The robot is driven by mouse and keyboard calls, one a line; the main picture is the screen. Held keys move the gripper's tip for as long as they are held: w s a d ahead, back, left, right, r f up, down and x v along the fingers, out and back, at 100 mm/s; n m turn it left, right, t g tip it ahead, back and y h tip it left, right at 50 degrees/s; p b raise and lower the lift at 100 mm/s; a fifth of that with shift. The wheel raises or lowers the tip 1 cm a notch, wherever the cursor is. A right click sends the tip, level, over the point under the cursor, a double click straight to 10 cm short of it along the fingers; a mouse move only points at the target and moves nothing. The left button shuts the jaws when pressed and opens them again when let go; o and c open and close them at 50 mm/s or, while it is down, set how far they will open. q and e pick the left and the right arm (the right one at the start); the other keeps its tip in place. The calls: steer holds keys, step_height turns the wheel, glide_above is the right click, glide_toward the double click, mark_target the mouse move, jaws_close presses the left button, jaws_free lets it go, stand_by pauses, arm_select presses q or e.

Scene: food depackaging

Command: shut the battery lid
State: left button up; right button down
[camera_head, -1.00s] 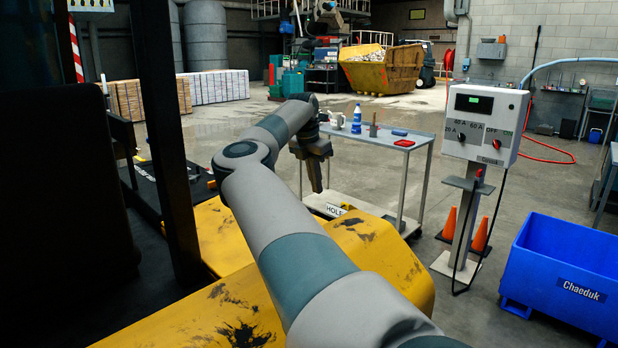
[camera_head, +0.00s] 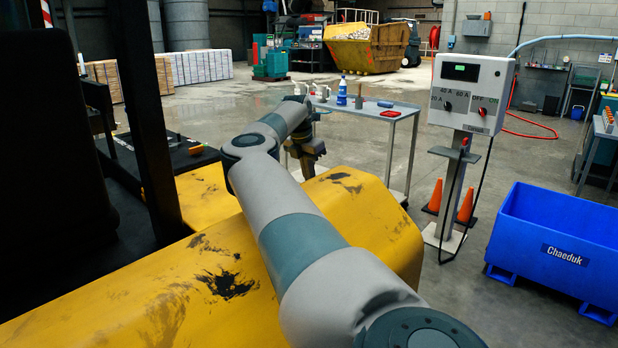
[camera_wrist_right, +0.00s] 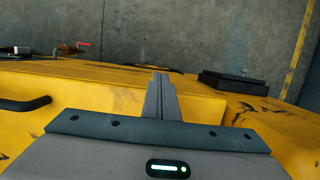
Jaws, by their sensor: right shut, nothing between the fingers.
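A large scuffed yellow cover (camera_head: 330,215) fills the lower middle of the head view. I take it to be the battery lid; whether it is fully shut cannot be told. My right arm reaches over it, and my right gripper (camera_head: 306,172) is at its far edge, fingertips partly hidden. In the right wrist view the gripper (camera_wrist_right: 161,80) has its fingers together and empty, in front of yellow bodywork (camera_wrist_right: 90,85). Whether they touch it is unclear. A black handle (camera_wrist_right: 25,104) is on the yellow at the left. My left gripper is out of view.
A dark post (camera_head: 150,120) stands at the left. A grey table (camera_head: 370,112) with a bottle (camera_head: 342,91) is beyond the cover. A control box (camera_head: 470,92) on a stand, orange cones (camera_head: 465,202) and a blue bin (camera_head: 555,245) are on the right.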

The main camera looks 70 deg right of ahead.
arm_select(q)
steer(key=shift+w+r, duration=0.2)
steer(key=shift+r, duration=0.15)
arm_select(e)
steer(key=shift+f, duration=0.25)
steer(key=shift+r, duration=0.15)
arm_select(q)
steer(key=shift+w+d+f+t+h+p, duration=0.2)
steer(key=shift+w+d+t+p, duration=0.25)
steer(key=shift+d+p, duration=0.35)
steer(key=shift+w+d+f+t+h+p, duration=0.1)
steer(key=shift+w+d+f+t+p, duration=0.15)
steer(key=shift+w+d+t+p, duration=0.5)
arm_select(e)
steer(key=d+r, duration=0.2)
steer(key=r, duration=0.4)
steer(key=s+d+r, duration=0.1)
steer(key=d+r, duration=0.1)
steer(key=r, duration=0.4)
steer(key=shift+s+d+r, duration=0.2)
steer(key=shift+s+d, duration=0.05)
steer(key=shift+d, duration=0.1)
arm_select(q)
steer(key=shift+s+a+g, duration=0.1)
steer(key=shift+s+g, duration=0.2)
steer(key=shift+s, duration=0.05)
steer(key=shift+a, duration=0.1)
